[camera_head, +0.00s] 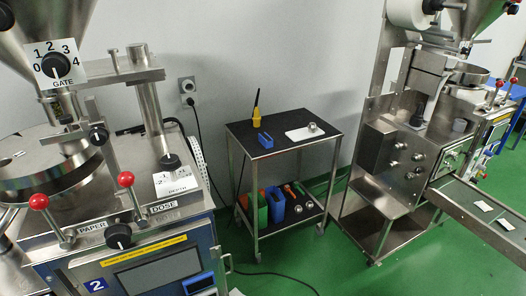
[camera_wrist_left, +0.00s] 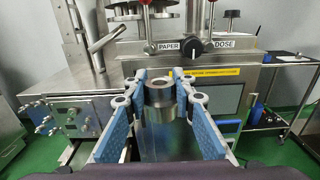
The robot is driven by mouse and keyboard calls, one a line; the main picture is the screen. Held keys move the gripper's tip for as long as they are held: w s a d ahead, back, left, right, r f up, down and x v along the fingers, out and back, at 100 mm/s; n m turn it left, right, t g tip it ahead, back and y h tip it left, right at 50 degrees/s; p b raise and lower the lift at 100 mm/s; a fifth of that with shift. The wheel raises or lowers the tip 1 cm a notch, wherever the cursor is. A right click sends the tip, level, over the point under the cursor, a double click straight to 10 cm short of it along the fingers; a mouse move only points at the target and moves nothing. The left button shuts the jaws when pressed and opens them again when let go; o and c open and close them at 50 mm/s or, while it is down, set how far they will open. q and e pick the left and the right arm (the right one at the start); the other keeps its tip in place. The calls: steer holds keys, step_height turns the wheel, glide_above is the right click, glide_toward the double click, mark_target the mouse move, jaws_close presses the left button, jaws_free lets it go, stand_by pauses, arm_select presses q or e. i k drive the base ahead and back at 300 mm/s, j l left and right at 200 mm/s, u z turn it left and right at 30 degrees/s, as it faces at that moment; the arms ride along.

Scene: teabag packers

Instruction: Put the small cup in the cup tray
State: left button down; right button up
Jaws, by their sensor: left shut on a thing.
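In the left wrist view my left gripper (camera_wrist_left: 162,92) is shut on a small shiny metal cup (camera_wrist_left: 160,107), with blue-padded fingers on both sides of it. The cup is held upright, and I see into its open top. In the head view a flat white tray (camera_head: 295,135) lies on the black top of a cart. A small metal round piece (camera_head: 313,127) sits at its right end. I cannot tell whether this white tray is the cup tray. Neither gripper shows in the head view.
A steel machine (camera_head: 130,220) stands at left and another (camera_head: 400,150) at right.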

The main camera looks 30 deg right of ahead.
mark_target(298, 136)
steer(key=i+l, duration=0.15)
steer(key=l, duration=0.4)
steer(key=i+l+z, duration=0.15)
steer(key=l, duration=0.4)
steer(key=i+l, duration=0.25)
steer(key=l, duration=0.3)
steer(key=i+l+z, duration=0.1)
steer(key=l, duration=0.45)
steer(key=i+l+z, duration=0.1)
steer(key=i+l, duration=0.2)
steer(key=l, duration=0.2)
steer(key=i+l, duration=0.25)
steer(key=l, duration=0.25)
steer(key=i+l+z, duration=0.15)
steer(key=l, duration=0.35)
steer(key=i+l, duration=0.35)
steer(key=l+z, duration=0.05)
steer(key=l, duration=0.05)
